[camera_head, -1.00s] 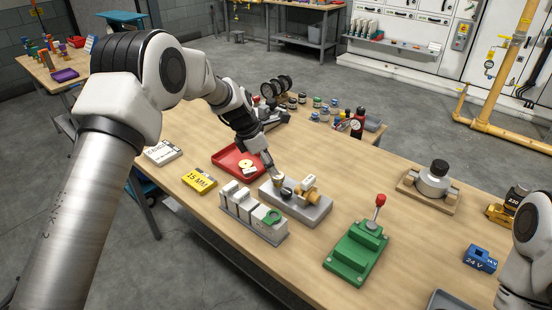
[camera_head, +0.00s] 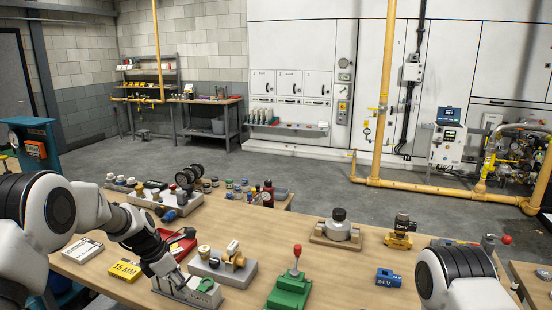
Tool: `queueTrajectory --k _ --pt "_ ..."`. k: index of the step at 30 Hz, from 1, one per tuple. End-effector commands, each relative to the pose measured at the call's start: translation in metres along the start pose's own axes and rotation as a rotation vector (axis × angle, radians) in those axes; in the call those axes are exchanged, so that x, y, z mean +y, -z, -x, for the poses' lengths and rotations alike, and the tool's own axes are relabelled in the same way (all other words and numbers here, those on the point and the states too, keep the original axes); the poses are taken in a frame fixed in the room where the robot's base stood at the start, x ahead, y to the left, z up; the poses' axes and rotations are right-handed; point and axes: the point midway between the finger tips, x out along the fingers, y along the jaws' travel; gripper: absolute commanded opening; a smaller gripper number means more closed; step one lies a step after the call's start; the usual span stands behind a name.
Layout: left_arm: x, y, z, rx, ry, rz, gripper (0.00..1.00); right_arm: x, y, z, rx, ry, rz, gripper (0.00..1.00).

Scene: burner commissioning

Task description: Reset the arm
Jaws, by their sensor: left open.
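My left arm comes in from the left and reaches down over the table. My left gripper (camera_head: 177,281) is open, at the left part of a grey slotted block (camera_head: 204,292) with a green ring. It hides part of that block; I cannot tell whether it touches. Just behind stands a grey base with brass fittings (camera_head: 228,264). A red tray (camera_head: 180,240) lies partly hidden behind the left arm. A white link of my right arm (camera_head: 455,280) shows at the lower right. My right gripper is out of view.
A green base with a red-knobbed lever (camera_head: 289,288) stands right of the block. A blue 24 V block (camera_head: 388,278), a yellow 15 A box (camera_head: 124,270) and a round device on a wooden base (camera_head: 338,228) are on the table (camera_head: 340,272).

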Motion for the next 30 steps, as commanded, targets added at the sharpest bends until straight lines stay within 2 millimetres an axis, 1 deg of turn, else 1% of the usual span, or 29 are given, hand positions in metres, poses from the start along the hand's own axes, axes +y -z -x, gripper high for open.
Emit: queueTrajectory --k 1,5,8,11,14,17,18,20,21,23,24,25,26,27,28,30 --pt "-0.005 0.007 -0.013 0.014 0.018 0.004 0.47 0.000 0.000 -0.002 0.000 0.000 0.000 0.51" --pt "-0.023 0.026 -0.039 0.053 0.070 0.016 0.47 0.000 0.000 -0.004 0.000 0.000 0.000 0.51" --pt "-0.043 0.046 -0.061 0.094 0.121 0.025 0.47 0.000 0.000 -0.006 0.000 0.000 0.000 0.51" --pt "-0.066 0.072 -0.087 0.145 0.169 0.031 0.47 0.000 0.000 -0.008 0.000 0.000 0.000 0.51" --pt "-0.096 0.105 -0.114 0.205 0.218 0.019 0.47 0.000 0.000 -0.010 -0.001 0.000 0.000 0.51" --pt "-0.138 0.153 -0.146 0.279 0.274 -0.058 0.47 0.000 0.000 -0.013 -0.001 0.000 0.000 0.51" --pt "-0.160 0.176 -0.158 0.311 0.301 -0.116 0.47 0.000 0.000 -0.015 -0.001 0.000 0.000 0.51" --pt "-0.196 0.215 -0.174 0.353 0.346 -0.238 0.47 0.000 0.000 -0.017 0.000 0.000 0.000 0.51" --pt "-0.221 0.241 -0.181 0.375 0.377 -0.345 0.47 0.000 0.000 -0.019 0.000 0.000 0.000 0.51" --pt "-0.261 0.280 -0.185 0.392 0.430 -0.546 0.47 0.000 0.000 -0.021 0.000 0.000 0.000 0.51" --pt "-0.289 0.304 -0.183 0.390 0.470 -0.715 0.47 0.000 0.000 -0.022 0.000 0.000 0.000 0.51" --pt "-0.310 0.322 -0.179 0.377 0.499 -0.869 0.47 0.000 0.000 -0.023 0.000 0.000 0.000 0.51" --pt "-0.328 0.334 -0.173 0.355 0.518 -1.031 0.47 0.000 0.000 -0.023 0.000 0.000 0.000 0.51" --pt "-0.343 0.342 -0.164 0.320 0.526 -1.240 0.47 0.000 0.000 -0.023 -0.001 0.000 0.000 0.51" --pt "-0.348 0.344 -0.158 0.294 0.516 -1.388 0.47 0.000 0.000 -0.022 -0.001 0.000 0.000 0.51" --pt "-0.352 0.340 -0.149 0.247 0.470 -1.690 0.47 0.000 0.000 -0.022 -0.001 0.000 0.000 0.51"
